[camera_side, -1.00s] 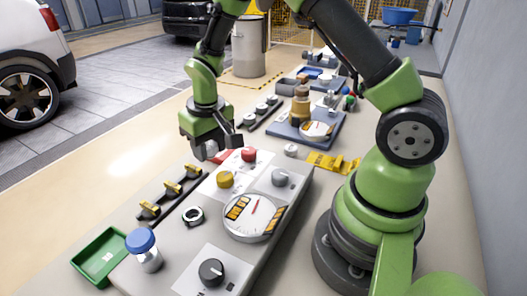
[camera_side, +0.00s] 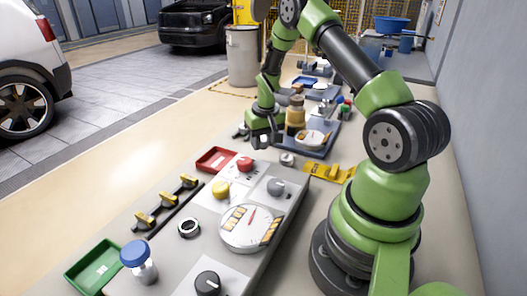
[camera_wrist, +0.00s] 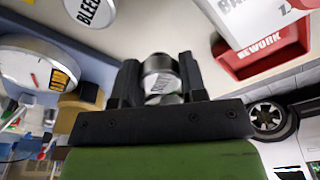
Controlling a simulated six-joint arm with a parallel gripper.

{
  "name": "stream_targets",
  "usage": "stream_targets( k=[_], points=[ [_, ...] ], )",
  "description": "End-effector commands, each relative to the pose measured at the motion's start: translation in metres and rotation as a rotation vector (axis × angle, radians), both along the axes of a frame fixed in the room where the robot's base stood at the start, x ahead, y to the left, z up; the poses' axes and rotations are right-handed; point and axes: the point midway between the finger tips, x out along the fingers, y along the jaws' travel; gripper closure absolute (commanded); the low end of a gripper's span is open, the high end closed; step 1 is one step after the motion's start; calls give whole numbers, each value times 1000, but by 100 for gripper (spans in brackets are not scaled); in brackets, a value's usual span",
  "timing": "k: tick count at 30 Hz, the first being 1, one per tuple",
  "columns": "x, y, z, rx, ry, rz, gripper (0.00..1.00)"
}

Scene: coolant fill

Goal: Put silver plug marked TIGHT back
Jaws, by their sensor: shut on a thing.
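My gripper (camera_wrist: 160,82) is shut on a silver plug (camera_wrist: 162,72) in the wrist view. The plug has a dark band, and lettering on its face is too small to read surely. The blue-grey fixture (camera_side: 325,147) carries a brown cylinder (camera_side: 295,117) and a white dial (camera_side: 313,138), just behind and right of my gripper. No empty plug seat can be made out.
A white BLEED disc (camera_wrist: 90,11) and a red REWORK tray (camera_wrist: 262,62) lie near my gripper. The near panel holds a yellow knob (camera_side: 220,190), a grey knob (camera_side: 275,187) and a large gauge (camera_side: 240,238).

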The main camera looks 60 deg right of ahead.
Motion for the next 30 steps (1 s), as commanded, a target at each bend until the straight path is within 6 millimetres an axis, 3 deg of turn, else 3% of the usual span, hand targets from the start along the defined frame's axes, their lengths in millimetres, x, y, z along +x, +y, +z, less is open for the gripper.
stream_targets(
  k=[6, 19, 20, 22, 30],
  points=[
    [0, 1, -32, 1, 2, 1, 79],
    [0, 1, -38, 1, 2, 0, 79],
    [0, 1, -38, 1, 1, 0, 54],
    [0, 1, -37, 1, 1, 0, 38],
    [0, 1, -37, 1, 1, 1, 36]
  ],
)
